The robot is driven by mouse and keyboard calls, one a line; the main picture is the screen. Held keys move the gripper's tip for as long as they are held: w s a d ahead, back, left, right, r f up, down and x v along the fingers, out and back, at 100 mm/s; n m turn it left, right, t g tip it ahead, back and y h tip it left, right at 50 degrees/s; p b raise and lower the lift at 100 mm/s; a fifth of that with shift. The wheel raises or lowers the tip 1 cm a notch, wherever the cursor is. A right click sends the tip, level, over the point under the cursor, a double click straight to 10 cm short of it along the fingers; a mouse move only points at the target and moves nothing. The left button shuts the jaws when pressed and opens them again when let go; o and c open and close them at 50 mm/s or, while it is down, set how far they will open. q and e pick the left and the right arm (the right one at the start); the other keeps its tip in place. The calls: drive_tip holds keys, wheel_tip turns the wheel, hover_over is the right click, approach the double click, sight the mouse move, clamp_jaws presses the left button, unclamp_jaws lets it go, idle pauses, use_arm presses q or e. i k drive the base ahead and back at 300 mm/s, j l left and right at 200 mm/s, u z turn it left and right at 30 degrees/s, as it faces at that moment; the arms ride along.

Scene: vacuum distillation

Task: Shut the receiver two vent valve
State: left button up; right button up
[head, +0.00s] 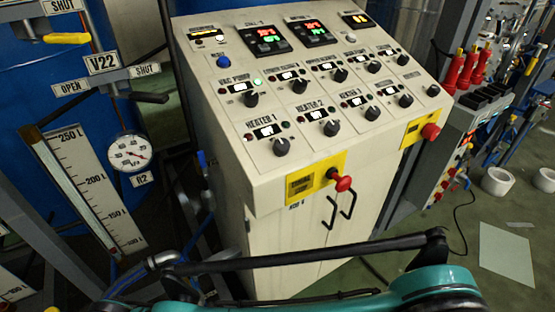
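A plate marked V22 (102,62) is at the upper left, with an OPEN sign (70,87) on its left and a SHUT sign (145,70) on its right. A round gauge (129,153) hangs beneath, with a tag that appears to read R2 (142,179). Another valve's yellow handle (67,38) is above, under another SHUT sign (62,5). Neither gripper shows. A teal part, apparently of my own body, crosses the bottom edge.
A cream control cabinet (225,180) with knobs, displays and red stop buttons (342,183) fills the middle. A litre scale (85,185) stands at the left before a blue vessel (30,120). Red-handled parts (455,70) are at the right. A paper sheet (506,255) lies on the green floor.

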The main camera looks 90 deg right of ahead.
sight(200, 154)
drive_tip(key=z, duration=2.3)
drive_tip(key=k+z, duration=0.2)
drive_tip(key=i+j, duration=0.05)
